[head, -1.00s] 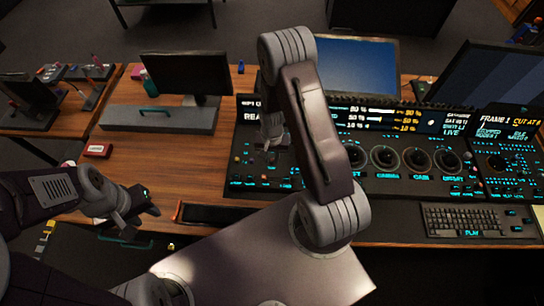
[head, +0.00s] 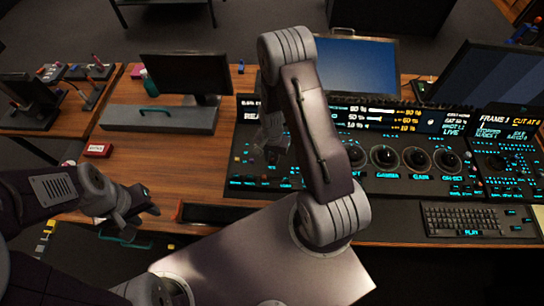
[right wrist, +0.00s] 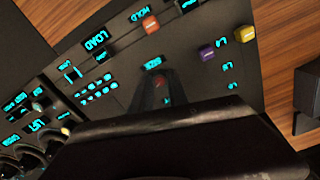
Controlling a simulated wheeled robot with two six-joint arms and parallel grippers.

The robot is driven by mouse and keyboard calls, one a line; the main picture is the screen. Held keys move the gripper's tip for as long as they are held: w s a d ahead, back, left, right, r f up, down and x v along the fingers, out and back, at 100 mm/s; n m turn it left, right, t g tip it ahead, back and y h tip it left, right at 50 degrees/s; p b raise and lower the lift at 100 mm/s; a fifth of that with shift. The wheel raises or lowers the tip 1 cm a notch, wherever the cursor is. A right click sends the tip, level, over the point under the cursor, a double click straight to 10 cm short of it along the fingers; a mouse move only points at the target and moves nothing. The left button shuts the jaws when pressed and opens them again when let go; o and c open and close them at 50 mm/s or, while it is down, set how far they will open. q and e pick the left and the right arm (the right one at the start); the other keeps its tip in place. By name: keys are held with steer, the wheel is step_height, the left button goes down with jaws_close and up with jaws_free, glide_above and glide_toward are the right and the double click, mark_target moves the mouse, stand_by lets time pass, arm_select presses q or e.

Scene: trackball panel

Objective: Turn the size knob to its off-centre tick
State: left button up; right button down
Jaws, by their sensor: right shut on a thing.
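The control panel (head: 245,165) stands on the desk, and its left section is beneath my right gripper (head: 268,155). In the right wrist view my right gripper (right wrist: 160,82) is shut on the size knob, just below the lit "SIZE" label (right wrist: 153,65). Its dark fingers cover nearly all of the knob, with only a small reddish spot showing between them. I cannot read the knob's pointer or its ticks. My left gripper (head: 143,218) is empty and open over the desk's front edge, away from the panel.
A row of round dials (head: 417,158) lies to the right. A keyboard (head: 475,220) and monitors surround the panel. Bare wooden desk (head: 150,170) lies left.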

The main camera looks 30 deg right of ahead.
mark_target(272, 159)
steer(key=c, duration=1.3)
jaws_free()
steer(key=shift+r, duration=0.1)
step_height(272, 159, up, 9)
